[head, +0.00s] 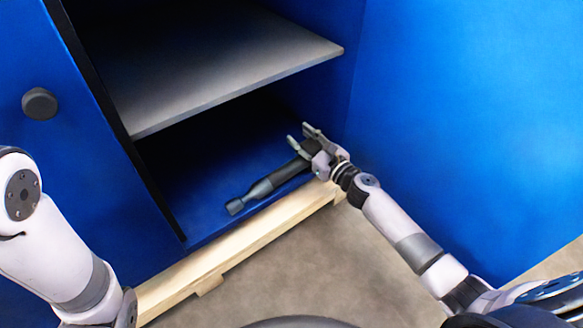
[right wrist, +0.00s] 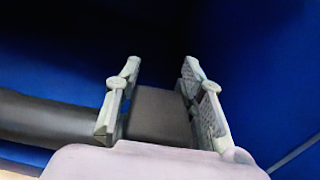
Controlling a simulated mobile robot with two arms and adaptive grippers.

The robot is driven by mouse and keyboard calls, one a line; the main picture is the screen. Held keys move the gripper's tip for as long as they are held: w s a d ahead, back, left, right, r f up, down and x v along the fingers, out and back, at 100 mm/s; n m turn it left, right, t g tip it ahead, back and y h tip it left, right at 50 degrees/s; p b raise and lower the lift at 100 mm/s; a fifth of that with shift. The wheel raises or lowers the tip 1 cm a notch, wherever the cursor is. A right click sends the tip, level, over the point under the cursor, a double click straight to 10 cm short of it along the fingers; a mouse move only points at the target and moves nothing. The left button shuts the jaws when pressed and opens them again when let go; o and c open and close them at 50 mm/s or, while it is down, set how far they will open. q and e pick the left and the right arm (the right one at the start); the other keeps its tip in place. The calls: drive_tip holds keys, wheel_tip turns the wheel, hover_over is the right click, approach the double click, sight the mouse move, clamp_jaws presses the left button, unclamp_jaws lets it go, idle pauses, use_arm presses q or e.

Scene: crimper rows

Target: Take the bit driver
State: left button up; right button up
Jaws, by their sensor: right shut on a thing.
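The bit driver (head: 262,188) is a dark grey tool with a long handle and a narrower tip. It lies at an angle in the lower compartment of the blue cabinet, its tip toward the front left. My right gripper (head: 306,141) reaches in at the compartment's right side and is shut on the handle near its right end. In the right wrist view the fingers (right wrist: 157,100) stand on both sides of the dark handle (right wrist: 45,118), which runs out to the left. My left arm shows at the left edge, but its gripper is out of view.
A grey shelf (head: 215,70) is above the lower compartment. A blue door (head: 75,165) with a round black knob (head: 40,104) is at the left, and a blue panel (head: 465,120) is at the right. A wooden beam (head: 235,250) runs along the cabinet's front base.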

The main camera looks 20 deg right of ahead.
clamp_jaws()
drive_tip(key=shift+r, duration=0.2)
idle(0.3)
drive_tip(key=shift+r, duration=0.15)
